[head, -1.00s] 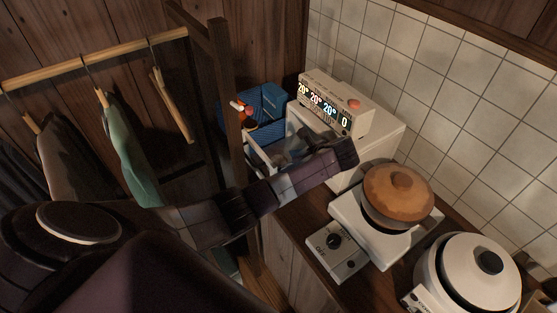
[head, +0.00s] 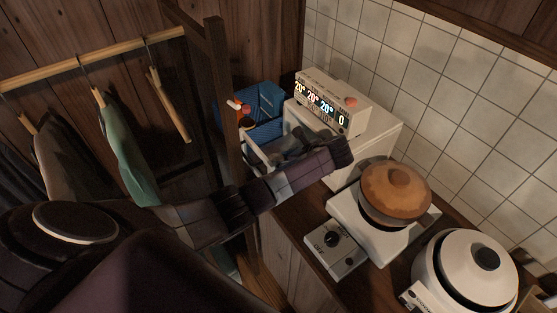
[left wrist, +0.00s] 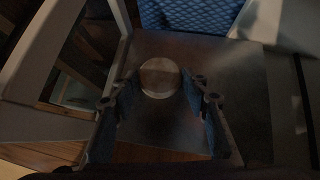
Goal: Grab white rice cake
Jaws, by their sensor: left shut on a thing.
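The white rice cake (left wrist: 160,77) shows in the left wrist view as a round, pale disc between the two fingertips, dim in the shadow. My left gripper (left wrist: 158,95) is shut on it, with one finger on either side. In the head view my left gripper (head: 291,151) is small and dark, beside the white appliance, partly hidden by my own wrist. The rice cake cannot be made out in the head view. My right gripper is not in view.
A white appliance with a lit display (head: 322,104) stands behind my wrist. A blue crate (head: 263,104) is behind the wooden post (head: 224,90). A brown-lidded pot (head: 395,191) sits on a burner, with a white rice cooker (head: 468,271) nearer. Clothes hang at left.

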